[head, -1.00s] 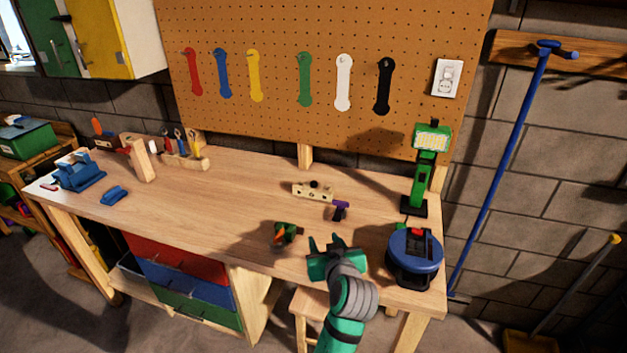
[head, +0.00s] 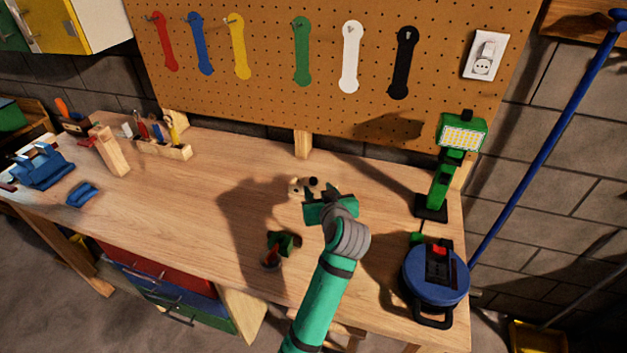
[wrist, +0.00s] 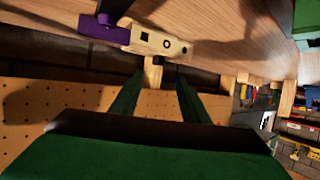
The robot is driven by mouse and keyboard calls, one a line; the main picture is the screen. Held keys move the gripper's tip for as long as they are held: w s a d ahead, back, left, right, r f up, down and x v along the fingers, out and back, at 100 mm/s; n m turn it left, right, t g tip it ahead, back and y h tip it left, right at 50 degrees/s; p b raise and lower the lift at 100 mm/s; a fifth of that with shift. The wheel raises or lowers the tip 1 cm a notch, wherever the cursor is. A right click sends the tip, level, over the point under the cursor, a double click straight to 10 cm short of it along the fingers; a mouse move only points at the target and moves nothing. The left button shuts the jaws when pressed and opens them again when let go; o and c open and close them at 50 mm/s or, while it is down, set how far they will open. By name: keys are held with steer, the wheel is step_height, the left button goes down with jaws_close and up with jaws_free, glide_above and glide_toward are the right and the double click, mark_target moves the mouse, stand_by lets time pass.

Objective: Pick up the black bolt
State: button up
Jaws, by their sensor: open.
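My gripper (head: 320,207) is open and empty. It is above the workbench, close in front of a small pale wooden block (head: 296,186) with holes. A small dark piece (head: 313,181) that looks like the black bolt shows at the block's far side in the head view. My gripper hides the block's right part there. In the wrist view the open fingers (wrist: 158,92) point towards the block (wrist: 180,49), which stays beyond them.
A purple piece (wrist: 98,27) lies against the block. A green and dark object (head: 283,243) stands nearer the front edge. A blue cable reel (head: 430,280) and a green work lamp (head: 440,185) stand right. The bench's middle left is clear.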

mark_target(314, 180)
steer(key=x, duration=0.3)
steer(key=shift+d+x, duration=0.15)
steer(key=shift+x, duration=1.1)
steer(key=shift+d+x, duration=0.1)
steer(key=shift+x, duration=1.15)
steer(key=shift+f, duration=0.15)
jaws_close()
